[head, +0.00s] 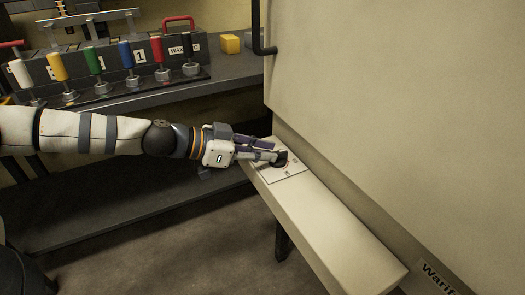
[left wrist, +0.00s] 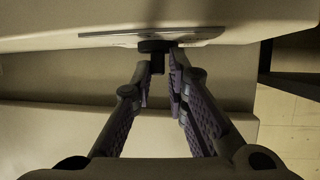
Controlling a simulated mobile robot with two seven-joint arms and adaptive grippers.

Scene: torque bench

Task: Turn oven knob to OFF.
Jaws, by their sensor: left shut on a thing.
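The oven knob (head: 281,158) is small and black, on a white marked plate (head: 288,172) on the cream ledge of the oven. My left gripper (head: 275,156) reaches it from the left, with its fingers at the knob. In the left wrist view the knob (left wrist: 156,52) stands out from the plate (left wrist: 110,37), and the purple-padded fingers (left wrist: 160,75) are closed around it. The plate's markings are too small to read, so I cannot tell which setting the knob points to. My right gripper is not in view.
The large cream oven body (head: 400,100) rises behind the ledge (head: 345,235), with a black handle (head: 265,48) at its upper left. A dark bench (head: 150,98) at the back left holds several colour-handled tools. The floor (head: 190,245) below is clear.

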